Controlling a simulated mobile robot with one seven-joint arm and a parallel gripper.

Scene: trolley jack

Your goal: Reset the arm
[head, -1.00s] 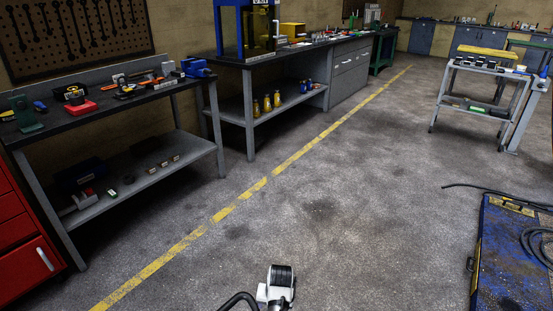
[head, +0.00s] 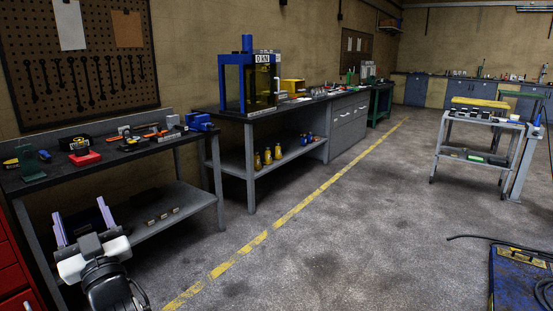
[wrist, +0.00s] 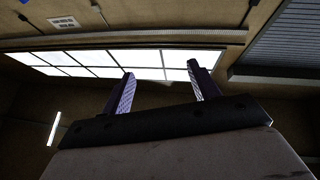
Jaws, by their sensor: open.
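My gripper (head: 82,222) is at the lower left of the head view, in front of the left workbench's lower shelf. Its two pale purple fingers stand apart and point up, with nothing between them. In the wrist view my gripper (wrist: 162,88) is open and empty, its fingers pointing toward the ceiling and its bright lit panels (wrist: 90,55). The trolley jack named in the scene cannot be made out for certain.
A left workbench (head: 185,140) holds tools, with a red cabinet (head: 12,265) beside it. A second bench (head: 230,112) carries a blue press (head: 245,75). A grey trolley (head: 470,135) stands at right. A blue platform (head: 515,285) lies lower right. The middle floor is clear.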

